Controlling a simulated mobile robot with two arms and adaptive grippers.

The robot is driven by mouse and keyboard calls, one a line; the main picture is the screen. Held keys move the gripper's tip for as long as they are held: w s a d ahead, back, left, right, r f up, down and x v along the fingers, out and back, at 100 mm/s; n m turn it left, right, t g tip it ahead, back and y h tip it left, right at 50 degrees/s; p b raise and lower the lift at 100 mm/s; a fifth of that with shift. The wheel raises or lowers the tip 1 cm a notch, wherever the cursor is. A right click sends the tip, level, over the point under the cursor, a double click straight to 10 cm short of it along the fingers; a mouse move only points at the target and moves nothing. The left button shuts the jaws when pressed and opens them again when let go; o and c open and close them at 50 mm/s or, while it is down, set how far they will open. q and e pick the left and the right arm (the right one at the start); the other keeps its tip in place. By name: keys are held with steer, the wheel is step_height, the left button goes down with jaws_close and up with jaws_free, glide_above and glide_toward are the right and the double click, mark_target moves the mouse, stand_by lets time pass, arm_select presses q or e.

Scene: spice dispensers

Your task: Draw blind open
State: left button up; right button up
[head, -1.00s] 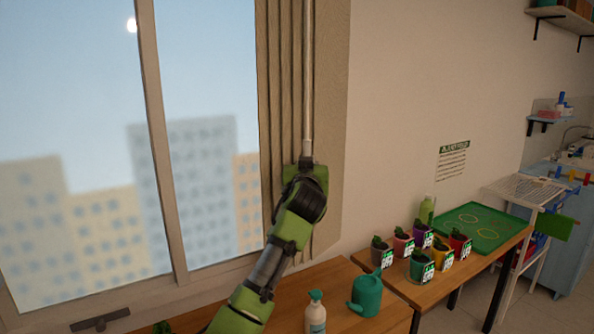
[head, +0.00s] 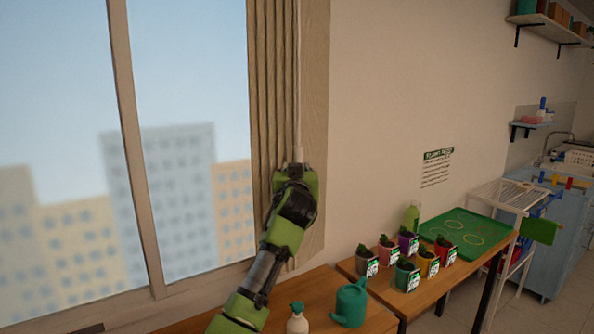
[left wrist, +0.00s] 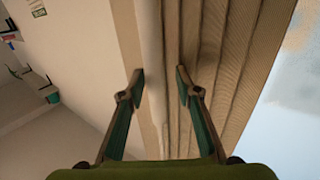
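The blind (head: 268,90) is a beige, pleated, vertical one, gathered in a narrow bunch at the right side of the window. A pale rod (head: 297,75) hangs along its right part. My left gripper (head: 296,170) is at the rod's lower end, in front of the blind; its fingers are hard to make out there. In the left wrist view, the gripper (left wrist: 161,86) has its fingers apart, with the rod (left wrist: 151,45) running between them, nearer the left finger. The pleats of the blind (left wrist: 215,60) lie behind. My right gripper is in neither current view.
The window (head: 180,90) is largely uncovered. Below it, a wooden table holds a white bottle (head: 297,318) and a teal watering can (head: 351,303). Further right, several potted plants (head: 405,273) and a green tray (head: 467,232) stand on another table.

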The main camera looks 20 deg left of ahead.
arm_select(q)
steer(key=shift+d, duration=0.1)
steer(key=v, duration=1.2)
